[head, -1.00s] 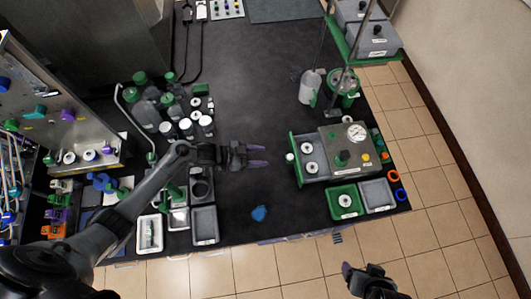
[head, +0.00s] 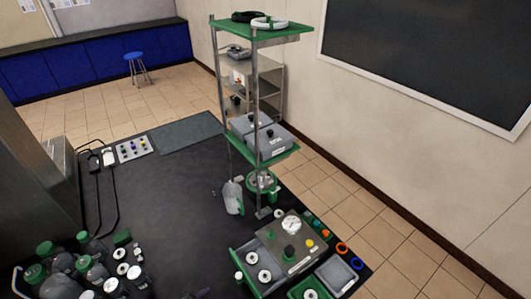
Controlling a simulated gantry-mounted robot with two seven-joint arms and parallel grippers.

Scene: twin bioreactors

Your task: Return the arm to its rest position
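My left gripper shows only as what looks like a dark fingertip (head: 200,293) at the bottom edge of the head view, over the black bench top (head: 165,215). The rest of it and its arm are out of frame, so its opening cannot be told. My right gripper and arm are not in view. The grey console with a gauge (head: 290,240) stands on the bench to the right of the fingertip, apart from it.
A green-shelved rack (head: 258,90) rises behind the console. A clear bottle (head: 233,197) stands beside it. Green-capped bottles (head: 60,258) and white-lidded jars crowd the lower left. A button panel (head: 133,149) and a grey mat (head: 187,131) lie at the back. The bench middle is clear.

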